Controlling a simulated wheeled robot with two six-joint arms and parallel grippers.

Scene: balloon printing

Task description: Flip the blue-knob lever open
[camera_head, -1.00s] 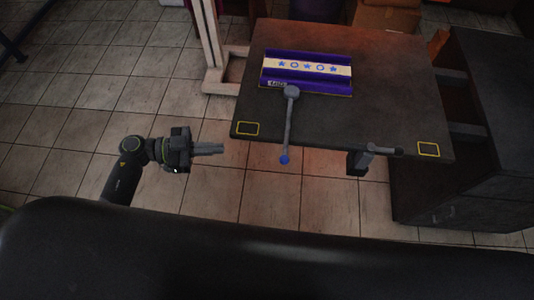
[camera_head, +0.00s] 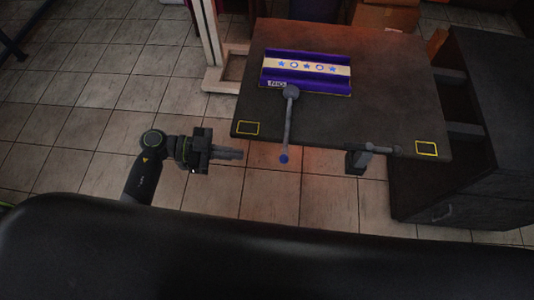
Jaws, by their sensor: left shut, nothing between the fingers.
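The grey lever (camera_head: 288,125) is joined to a pivot at the front of the purple printing fixture and hangs over the table's front edge. Its blue knob (camera_head: 284,159) points toward me, past the edge. The purple fixture (camera_head: 308,84) holds a pale strip with blue stars and rings. My left gripper (camera_head: 241,154) is shut and empty, left of the blue knob and apart from it, in front of the table's left corner.
The dark table (camera_head: 390,85) has yellow-framed rectangles at both front corners. A dark cabinet (camera_head: 490,130) stands at the right. Tiled floor is open at the left.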

